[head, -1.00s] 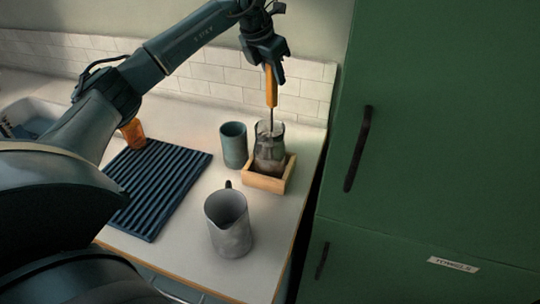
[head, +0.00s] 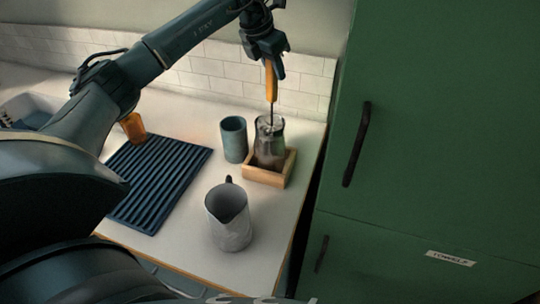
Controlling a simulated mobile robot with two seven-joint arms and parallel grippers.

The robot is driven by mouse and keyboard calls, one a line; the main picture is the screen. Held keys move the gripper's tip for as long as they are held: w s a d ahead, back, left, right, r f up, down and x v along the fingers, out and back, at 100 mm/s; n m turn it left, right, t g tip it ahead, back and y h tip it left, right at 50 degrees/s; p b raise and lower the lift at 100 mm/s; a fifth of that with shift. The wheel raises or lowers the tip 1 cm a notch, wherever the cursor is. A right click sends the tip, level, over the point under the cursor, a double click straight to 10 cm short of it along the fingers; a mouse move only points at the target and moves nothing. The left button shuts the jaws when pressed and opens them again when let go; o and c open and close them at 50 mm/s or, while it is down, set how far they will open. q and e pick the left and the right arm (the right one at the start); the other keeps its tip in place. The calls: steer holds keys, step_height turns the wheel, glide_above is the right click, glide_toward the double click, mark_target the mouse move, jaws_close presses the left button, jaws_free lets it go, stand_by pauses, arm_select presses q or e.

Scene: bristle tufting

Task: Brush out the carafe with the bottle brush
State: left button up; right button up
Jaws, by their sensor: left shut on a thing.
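The glass carafe (head: 268,152) stands upright in a small wooden tray (head: 264,180) near the right end of the counter. My left gripper (head: 271,68) is above the carafe, shut on the orange handle of the bottle brush (head: 271,84). The brush hangs upright with its thin dark stem going down into the carafe's mouth. The bristle head is inside the glass and hard to make out. My right gripper is not in view.
A blue-grey cup (head: 234,139) stands just left of the carafe. A grey pitcher (head: 229,218) stands in front. A dark ribbed mat (head: 158,180) and an orange cup (head: 133,127) are to the left. A green cabinet (head: 430,140) bounds the right side.

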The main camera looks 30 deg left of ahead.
arm_select(q)
steer(key=shift+f+b, duration=0.35)
steer(key=shift+f, duration=0.55)
steer(key=shift+s, duration=0.15)
steer(key=shift+s, duration=0.4)
steer(key=shift+s+a, duration=0.3)
steer(key=shift+s, duration=0.05)
steer(key=shift+r, duration=0.1)
